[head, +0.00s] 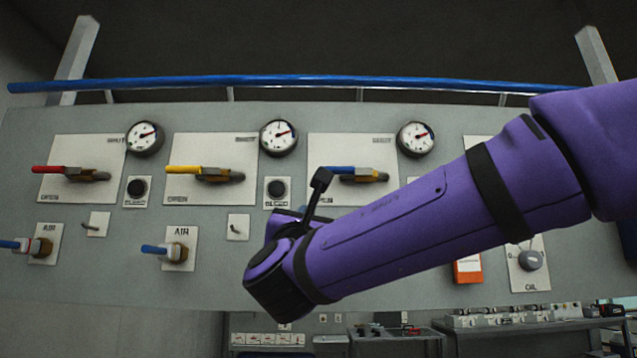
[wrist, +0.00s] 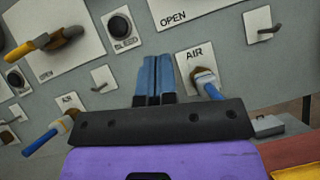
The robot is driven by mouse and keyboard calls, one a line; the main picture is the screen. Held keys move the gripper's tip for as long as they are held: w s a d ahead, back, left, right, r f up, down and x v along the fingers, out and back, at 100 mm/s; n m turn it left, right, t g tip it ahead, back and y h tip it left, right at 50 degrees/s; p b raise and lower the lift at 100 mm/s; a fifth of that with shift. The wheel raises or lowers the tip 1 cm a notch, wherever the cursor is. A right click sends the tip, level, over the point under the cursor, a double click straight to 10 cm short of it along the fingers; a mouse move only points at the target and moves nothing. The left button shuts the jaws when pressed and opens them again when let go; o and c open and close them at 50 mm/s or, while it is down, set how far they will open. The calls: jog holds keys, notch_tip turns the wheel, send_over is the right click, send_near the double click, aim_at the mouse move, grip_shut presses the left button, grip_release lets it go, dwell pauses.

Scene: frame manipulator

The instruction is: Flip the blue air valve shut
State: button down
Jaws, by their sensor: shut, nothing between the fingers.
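In the wrist view, my gripper (wrist: 153,76) has its two blue fingers pressed together with nothing between them. Just right of the fingers, an AIR valve with a blue handle (wrist: 212,91) sits on a white plate; its handle points down and to the right. The fingers appear left of this valve, with no visible contact. A second AIR valve with a blue handle (wrist: 45,138) is at lower left in the wrist view. The head view shows two blue AIR handles (head: 154,250) (head: 12,244) at lower left. My arm hides the panel at centre right there, and the fingers cannot be seen.
The grey panel carries a red lever (head: 52,170), a yellow lever (head: 185,170) and a larger blue lever (head: 340,170) above, with gauges. Black BLEED buttons (head: 276,189) and small toggles (head: 238,230) stand nearby. A blue rail (head: 250,82) runs along the top.

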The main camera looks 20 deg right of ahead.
aim_at(344, 171)
jog(key=s+r+x, duration=0.1)
jog(key=r+x, duration=0.1)
jog(key=x, duration=1)
jog(key=shift+d+r, duration=0.15)
jog(key=shift+r, duration=0.25)
jog(key=shift+s+r, duration=0.1)
